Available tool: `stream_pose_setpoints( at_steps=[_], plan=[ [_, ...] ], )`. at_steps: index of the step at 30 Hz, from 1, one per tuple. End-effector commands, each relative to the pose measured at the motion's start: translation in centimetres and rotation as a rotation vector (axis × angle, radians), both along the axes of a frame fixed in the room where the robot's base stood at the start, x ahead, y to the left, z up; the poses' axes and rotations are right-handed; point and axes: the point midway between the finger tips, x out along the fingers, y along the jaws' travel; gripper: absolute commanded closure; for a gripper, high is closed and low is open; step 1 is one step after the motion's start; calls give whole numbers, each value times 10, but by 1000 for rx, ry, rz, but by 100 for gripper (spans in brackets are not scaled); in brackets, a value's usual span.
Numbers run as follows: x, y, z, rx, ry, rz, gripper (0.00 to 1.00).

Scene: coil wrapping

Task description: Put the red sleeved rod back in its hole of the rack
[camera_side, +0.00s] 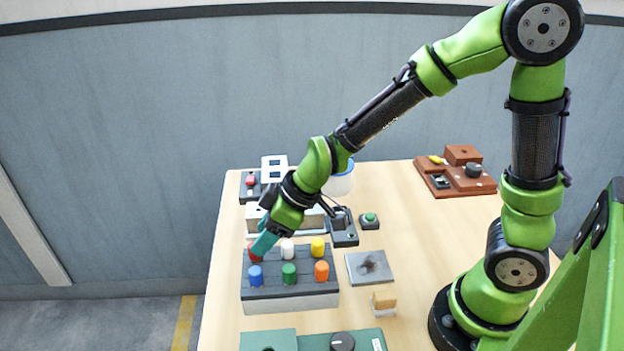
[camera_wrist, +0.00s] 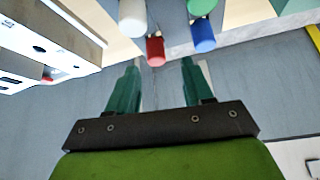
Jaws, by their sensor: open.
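The red sleeved rod (camera_side: 254,256) stands in the back left place of the dark-topped rack (camera_side: 290,291); the teal fingers partly hide it in the side view. In the wrist view the red rod (camera_wrist: 156,51) shows between my two fingertips, with space at each side. My gripper (camera_side: 262,244) is open at the red rod, its fingers tilted down onto it from the upper right. It also shows in the wrist view (camera_wrist: 161,62). I cannot tell whether the rod's foot is fully in its hole.
The rack also holds white (camera_side: 287,249), yellow (camera_side: 318,246), blue (camera_side: 256,274), green (camera_side: 289,273) and orange (camera_side: 321,271) rods close by. A grey plate (camera_side: 370,266) and a wooden block (camera_side: 384,302) lie to the right.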

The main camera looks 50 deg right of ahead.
Motion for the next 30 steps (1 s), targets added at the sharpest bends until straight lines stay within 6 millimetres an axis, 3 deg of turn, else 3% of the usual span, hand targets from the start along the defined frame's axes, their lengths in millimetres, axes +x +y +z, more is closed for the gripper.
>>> stream_pose_setpoints(
  at_steps=[6,17,24,30],
  plan=[
    [-18,-14,39,0,-9,-3,49],
    [-38,-30,73,22,-2,-52,49],
    [-87,-73,120,188,37,-429,49],
    [-129,-101,136,318,66,-734,49]
  ],
)
